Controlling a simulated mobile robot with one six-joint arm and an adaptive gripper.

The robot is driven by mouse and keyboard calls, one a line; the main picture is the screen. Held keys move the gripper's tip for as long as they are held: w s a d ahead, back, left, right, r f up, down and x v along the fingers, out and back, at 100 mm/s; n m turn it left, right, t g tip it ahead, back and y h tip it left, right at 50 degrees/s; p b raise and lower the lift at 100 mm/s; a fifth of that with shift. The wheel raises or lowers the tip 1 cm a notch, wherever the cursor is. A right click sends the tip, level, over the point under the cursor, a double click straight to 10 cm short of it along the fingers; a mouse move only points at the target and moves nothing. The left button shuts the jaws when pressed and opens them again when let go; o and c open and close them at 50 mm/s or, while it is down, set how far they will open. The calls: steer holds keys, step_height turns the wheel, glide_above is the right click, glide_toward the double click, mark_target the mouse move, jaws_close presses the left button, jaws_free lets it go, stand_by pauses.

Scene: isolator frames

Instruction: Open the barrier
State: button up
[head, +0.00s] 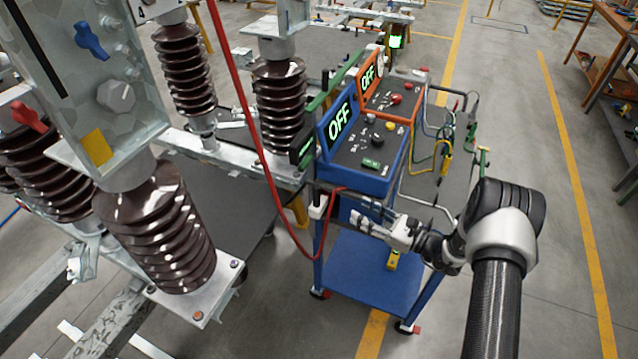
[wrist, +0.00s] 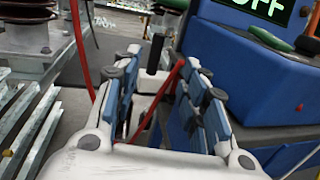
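A red cord (head: 245,100) hangs from the top of the picture and loops down beside the blue cart, up to a small black-and-white fitting (head: 317,211) at the cart's left corner. I cannot tell for sure that this cord is the barrier. My gripper (head: 364,220) is at the cart's front, just right of that fitting. In the wrist view my gripper (wrist: 163,95) has its two blue-padded fingers apart. Red cord (wrist: 150,110) shows in the gap between them, and the black upright end of the fitting (wrist: 155,54) stands beyond. Contact with either cannot be told.
The blue cart (head: 372,273) carries a blue "OFF" control box (head: 377,178), with an orange one (head: 388,103) behind. Ribbed brown insulators (head: 160,235) on metal frames stand at left. Open floor (head: 560,300) lies at right.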

mark_target(316, 189)
steer(key=b+x, duration=0.1)
steer(key=x, duration=1.5)
steer(key=shift+w+a+b, duration=0.1)
steer(key=shift+a+b, duration=0.2)
jaws_close()
